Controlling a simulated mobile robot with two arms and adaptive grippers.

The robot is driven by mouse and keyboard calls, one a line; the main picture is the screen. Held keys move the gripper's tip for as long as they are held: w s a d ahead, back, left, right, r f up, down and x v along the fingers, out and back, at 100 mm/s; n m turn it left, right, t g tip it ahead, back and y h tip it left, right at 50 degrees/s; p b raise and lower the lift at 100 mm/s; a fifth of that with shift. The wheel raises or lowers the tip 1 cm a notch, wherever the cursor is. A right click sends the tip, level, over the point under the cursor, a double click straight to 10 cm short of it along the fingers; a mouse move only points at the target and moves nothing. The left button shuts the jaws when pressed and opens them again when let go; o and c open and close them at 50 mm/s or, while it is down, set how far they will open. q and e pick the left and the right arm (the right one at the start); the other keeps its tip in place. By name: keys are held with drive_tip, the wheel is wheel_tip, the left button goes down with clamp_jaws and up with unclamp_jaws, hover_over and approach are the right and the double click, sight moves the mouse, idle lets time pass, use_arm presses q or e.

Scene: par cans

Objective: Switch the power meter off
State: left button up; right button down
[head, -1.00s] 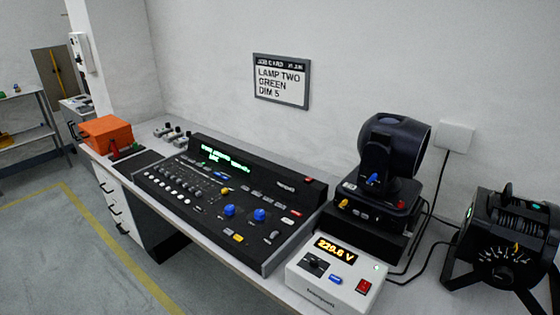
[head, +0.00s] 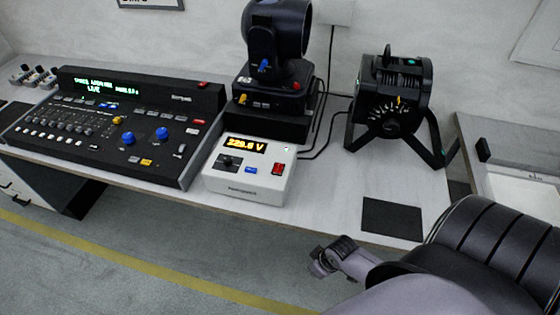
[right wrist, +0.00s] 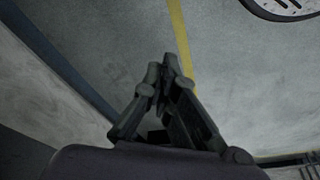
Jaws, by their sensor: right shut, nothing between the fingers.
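The power meter (head: 247,170) is a white box on the bench, near the front edge. Its lit display reads about 229.6 V in yellow. A black knob and a blue button are on its face, and a red rocker switch (head: 277,168) is at its right side. My right gripper (head: 322,262) is in front of the bench, below and to the right of the meter, clear of it. In the right wrist view its fingers (right wrist: 163,68) are together and empty, over the floor. My left gripper is not in view.
A lighting console (head: 110,125) stands left of the meter. A moving-head lamp (head: 275,60) on a black base stands behind it. A black par can (head: 392,95) with a dial stands to the right. A dark mat (head: 391,219) lies at the front edge. Cables run behind.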

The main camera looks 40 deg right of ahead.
drive_tip(key=w+a+r+n+y, duration=0.1)
drive_tip(key=w+r+n, duration=0.1)
drive_tip(key=r, duration=0.7)
drive_tip(key=w+a+r+n+y, duration=0.1)
drive_tip(key=w+a+r+n, duration=0.1)
drive_tip(key=r, duration=0.7)
drive_tip(key=w+d+r+t+y, duration=0.1)
drive_tip(key=w+d+r, duration=0.3)
drive_tip(key=r, duration=0.3)
drive_tip(key=w+d+r+n+t+y, duration=0.1)
drive_tip(key=w+d+r, duration=0.2)
drive_tip(key=w+r, duration=0.2)
drive_tip(key=w+d+r+t+y, duration=0.1)
drive_tip(key=w+d+r, duration=0.3)
drive_tip(key=r, duration=0.5)
drive_tip(key=shift+w+d+r+y+b, duration=0.25)
drive_tip(key=shift+w+d+y+b, duration=0.05)
drive_tip(key=shift+w+y+b, duration=0.1)
drive_tip(key=p, duration=0.2)
hover_over(280, 169)
wheel_tip(280, 169, down, 7)
drive_tip(key=shift+w+r, duration=0.15)
drive_tip(key=f, duration=0.1)
drive_tip(key=f+p, duration=0.1)
drive_tip(key=f, duration=0.1)
drive_tip(key=shift+s+f, duration=0.2)
drive_tip(key=shift+f, duration=0.45)
